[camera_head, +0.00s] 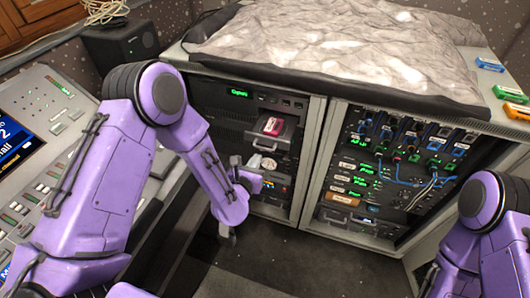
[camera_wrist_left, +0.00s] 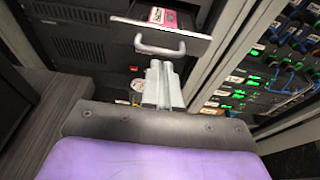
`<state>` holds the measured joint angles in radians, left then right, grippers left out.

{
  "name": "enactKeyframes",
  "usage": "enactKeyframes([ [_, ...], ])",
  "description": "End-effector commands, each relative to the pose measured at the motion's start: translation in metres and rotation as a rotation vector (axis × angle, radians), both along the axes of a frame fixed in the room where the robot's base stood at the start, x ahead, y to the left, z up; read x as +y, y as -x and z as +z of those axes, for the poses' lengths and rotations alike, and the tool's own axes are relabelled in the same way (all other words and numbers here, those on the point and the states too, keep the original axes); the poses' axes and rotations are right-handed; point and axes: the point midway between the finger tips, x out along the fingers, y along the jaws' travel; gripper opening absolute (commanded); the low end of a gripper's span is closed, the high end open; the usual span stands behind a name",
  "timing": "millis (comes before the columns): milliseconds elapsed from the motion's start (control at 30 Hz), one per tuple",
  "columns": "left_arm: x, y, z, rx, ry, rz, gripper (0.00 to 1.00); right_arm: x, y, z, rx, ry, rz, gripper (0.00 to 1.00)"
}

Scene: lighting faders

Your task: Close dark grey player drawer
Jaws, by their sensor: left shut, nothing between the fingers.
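A dark grey player drawer (camera_head: 268,141) stands open in the left rack bay, with a red, white-labelled item (camera_head: 273,126) in it. In the left wrist view the drawer front (camera_wrist_left: 190,38) has a silver bar handle (camera_wrist_left: 160,50). My left gripper (camera_wrist_left: 158,68) is shut and empty. Its tips appear just below the handle in that view; I cannot tell whether they touch it.
The right bay (camera_head: 370,185) holds cables and green-lit labels. A control desk (camera_head: 45,130) stands left. Dark floor (camera_head: 310,260) is clear in front.

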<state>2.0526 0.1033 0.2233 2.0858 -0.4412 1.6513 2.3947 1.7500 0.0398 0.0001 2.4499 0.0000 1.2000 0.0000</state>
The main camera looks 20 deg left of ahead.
Motion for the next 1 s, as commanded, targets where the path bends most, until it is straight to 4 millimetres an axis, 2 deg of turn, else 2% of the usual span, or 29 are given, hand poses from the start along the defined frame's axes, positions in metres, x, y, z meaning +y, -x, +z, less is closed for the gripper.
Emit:
enactKeyframes([
  [100,0.0,-0.02,-0.002,-0.001,-0.001,0.001,0.0,0.0,0.0,0.008,0.0,0.0,0.0,0.0],
  [233,0.001,-0.034,-0.006,-0.001,0.001,0.002,0.0,0.0,0.0,0.011,0.0,0.0,0.0,0.0],
  [633,0.0,-0.039,-0.009,0.0,0.001,0.001,0.0,0.0,0.0,0.01,0.0,0.0,0.0,0.0],
  [767,-0.002,-0.049,-0.013,-0.001,0.005,0.002,0.0,0.0,0.0,0.002,0.0,0.0,0.0,0.0],
  [900,-0.001,-0.076,-0.016,-0.003,0.007,0.007,0.0,0.0,0.0,-0.015,0.0,0.0,0.0,0.0],
  [1000,0.01,-0.094,-0.013,-0.004,0.005,0.024,0.0,0.0,0.0,-0.024,0.0,0.0,0.0,0.0],
])
